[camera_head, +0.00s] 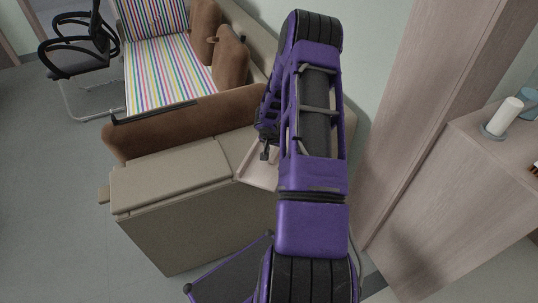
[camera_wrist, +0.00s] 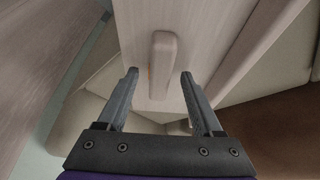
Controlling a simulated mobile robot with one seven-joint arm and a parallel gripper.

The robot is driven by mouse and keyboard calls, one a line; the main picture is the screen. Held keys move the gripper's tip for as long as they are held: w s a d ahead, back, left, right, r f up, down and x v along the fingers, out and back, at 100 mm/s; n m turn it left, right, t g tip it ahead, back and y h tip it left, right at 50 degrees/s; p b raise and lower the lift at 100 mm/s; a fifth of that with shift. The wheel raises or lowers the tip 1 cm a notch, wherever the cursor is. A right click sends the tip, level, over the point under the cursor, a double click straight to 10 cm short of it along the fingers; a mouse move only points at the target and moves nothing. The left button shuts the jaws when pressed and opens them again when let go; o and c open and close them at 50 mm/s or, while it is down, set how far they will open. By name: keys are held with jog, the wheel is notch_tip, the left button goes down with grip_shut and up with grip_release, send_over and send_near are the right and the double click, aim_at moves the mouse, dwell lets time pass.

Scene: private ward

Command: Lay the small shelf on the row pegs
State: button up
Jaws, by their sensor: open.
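A pale wood panel that looks like the small shelf (camera_wrist: 140,30) lies below my gripper in the wrist view, with a rounded raised bar (camera_wrist: 162,65) on its face. My gripper (camera_wrist: 160,76) is open, with one finger on each side of the bar and no clear contact. In the head view, part of the panel (camera_head: 262,172) shows on the beige cabinet beside my arm, and the gripper (camera_head: 265,152) is just above it, mostly hidden by the arm. I cannot make out any row pegs in either view.
A brown-cushioned bench with a striped seat (camera_head: 170,70) stands behind the beige cabinet (camera_head: 180,185). A black chair (camera_head: 85,50) is at far left. A wood cabinet (camera_head: 470,190) with a white cylinder (camera_head: 503,117) is at right. Open floor (camera_head: 55,190) lies at left.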

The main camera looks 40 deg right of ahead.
dwell(0.7)
grip_shut()
dwell(1.2)
